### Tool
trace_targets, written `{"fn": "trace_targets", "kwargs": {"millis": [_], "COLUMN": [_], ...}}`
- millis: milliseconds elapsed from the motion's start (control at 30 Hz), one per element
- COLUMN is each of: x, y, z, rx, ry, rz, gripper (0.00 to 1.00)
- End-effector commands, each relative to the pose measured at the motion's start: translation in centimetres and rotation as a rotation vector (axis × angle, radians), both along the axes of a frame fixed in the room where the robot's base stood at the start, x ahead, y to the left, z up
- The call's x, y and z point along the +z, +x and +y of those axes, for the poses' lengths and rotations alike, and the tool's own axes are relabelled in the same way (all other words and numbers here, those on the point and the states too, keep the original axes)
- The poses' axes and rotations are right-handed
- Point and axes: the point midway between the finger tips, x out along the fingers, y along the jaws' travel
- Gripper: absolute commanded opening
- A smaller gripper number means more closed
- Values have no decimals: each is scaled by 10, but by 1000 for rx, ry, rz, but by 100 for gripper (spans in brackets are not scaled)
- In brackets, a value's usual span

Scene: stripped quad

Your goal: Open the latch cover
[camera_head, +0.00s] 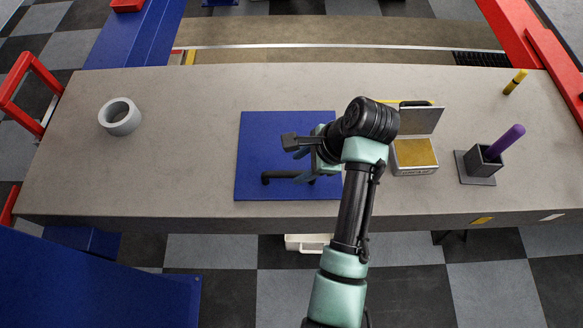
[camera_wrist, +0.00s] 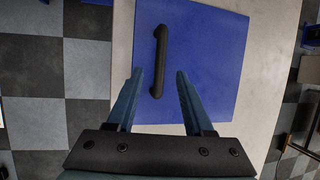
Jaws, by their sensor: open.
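A flat blue panel (camera_head: 262,140) lies on the table, with a black bar handle (camera_head: 285,177) near its front edge. I take this panel to be the cover. It looks flat and shut. In the wrist view the blue panel (camera_wrist: 215,50) fills the middle, and the handle (camera_wrist: 158,45) runs lengthwise up the picture. My gripper (camera_wrist: 158,75) is open and empty. Its two fingers lie either side of the handle's near end in that view. Whether they are down around it or still above it, I cannot tell. My arm hides the panel's right part in the head view.
To the right are an open metal box (camera_head: 415,156) with a yellow pad, a dark holder (camera_head: 480,163) with a purple marker (camera_head: 503,142), and a yellow marker (camera_head: 515,82). The left-middle table is clear.

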Motion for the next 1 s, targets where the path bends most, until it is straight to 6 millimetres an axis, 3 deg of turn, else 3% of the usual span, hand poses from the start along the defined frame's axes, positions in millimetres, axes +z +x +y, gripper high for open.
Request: {"fn": "trace_targets", "kwargs": {"millis": [100, 300, 667, 967, 1000], "x": [-20, -40, -46, -45, -45], "y": [3, 8, 9, 9, 9], "z": [9, 17, 19, 19, 19], "rx": [2, 0, 0, 0, 0], "ry": [0, -1, -1, -1, -1], "rz": [4, 0, -1, -1, -1], "gripper": [52, 52, 52, 2, 0]}}
